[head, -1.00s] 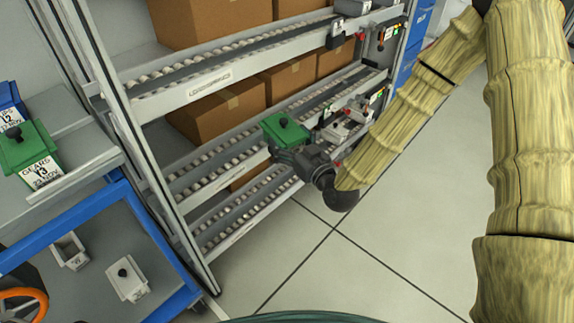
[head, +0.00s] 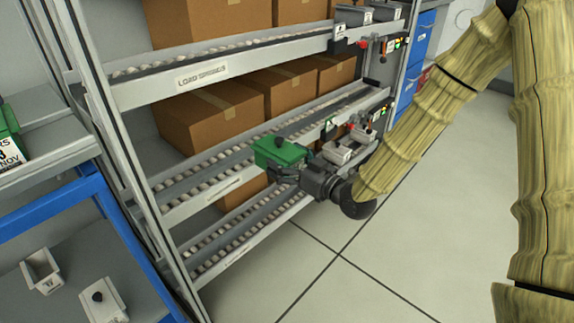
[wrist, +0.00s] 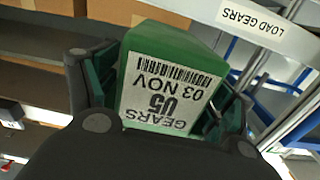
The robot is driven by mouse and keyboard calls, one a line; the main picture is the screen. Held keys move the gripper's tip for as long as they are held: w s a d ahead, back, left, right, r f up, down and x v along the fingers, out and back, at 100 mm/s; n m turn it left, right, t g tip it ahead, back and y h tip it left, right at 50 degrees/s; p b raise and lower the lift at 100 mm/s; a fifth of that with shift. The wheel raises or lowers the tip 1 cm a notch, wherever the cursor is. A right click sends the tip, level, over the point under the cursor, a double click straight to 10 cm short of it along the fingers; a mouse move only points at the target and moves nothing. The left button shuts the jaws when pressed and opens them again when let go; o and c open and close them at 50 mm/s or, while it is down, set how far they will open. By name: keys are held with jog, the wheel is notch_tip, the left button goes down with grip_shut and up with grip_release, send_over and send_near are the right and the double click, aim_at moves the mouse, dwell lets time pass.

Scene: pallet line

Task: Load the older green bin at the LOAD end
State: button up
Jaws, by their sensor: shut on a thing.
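In the wrist view the held bin's white label (wrist: 168,90) reads GEARS, U5, 03 NOV, upside down. The bin is in front of the roller rack, near the middle lane (head: 205,178); whether it touches the rack cannot be told. A LOAD GEARS sign (wrist: 258,30) shows in the wrist view. Another green bin (head: 6,125) is cut off at the left edge of the head view, its label partly showing NOV.
The upper rail carries a LOAD SPRINGS sign (head: 201,77). Brown cartons (head: 215,115) stand behind the lanes. Small grey bins (head: 338,152) sit at the rack's far end. A blue-framed cart (head: 60,210) stands at left. The floor (head: 400,240) at right is clear.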

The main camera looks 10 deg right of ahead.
jog(key=shift+b+x, duration=1.8)
jog(key=shift+x, duration=6.55)
jog(key=shift+a+f+b, duration=0.1)
jog(key=shift+f+b, duration=0.45)
jog(key=shift+f, duration=0.8)
jog(key=shift+f, duration=0.35)
jog(key=o, duration=1.4)
jog(key=shift+c, duration=0.2)
jog(key=shift+f, duration=0.1)
jog(key=shift+s, duration=0.1)
jog(key=v, duration=1.2)
